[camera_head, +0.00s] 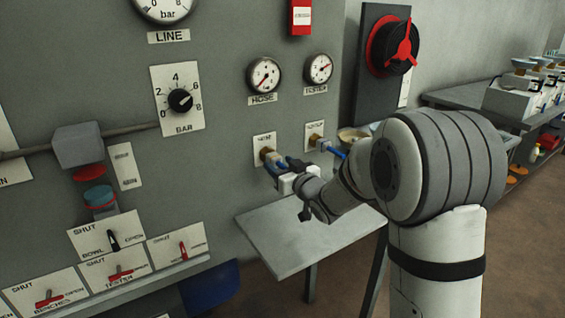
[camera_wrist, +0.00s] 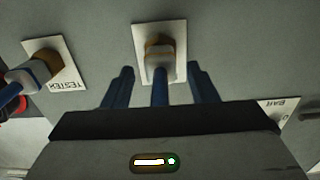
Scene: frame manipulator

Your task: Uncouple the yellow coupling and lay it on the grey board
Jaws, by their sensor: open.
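The yellow coupling, brass-yellow with a pale collar, sits on the left outlet plate in the head view (camera_head: 267,156). In the wrist view the coupling (camera_wrist: 160,58) is at top centre, with a blue hose running from it toward my gripper. My gripper (camera_head: 282,166) is open in front of the panel. In the wrist view its two blue fingers (camera_wrist: 161,77) stand either side of the hose and coupling, with visible gaps. The grey board (camera_head: 310,238) is a bare, flat shelf below the outlets.
A similar fitting on the TESTER plate (camera_head: 315,137) carries a blue hose, close to the right; it also shows at the left of the wrist view (camera_wrist: 36,72). Gauges, a dial (camera_head: 180,100) and levers cover the panel. A red reel (camera_head: 397,42) hangs at the right.

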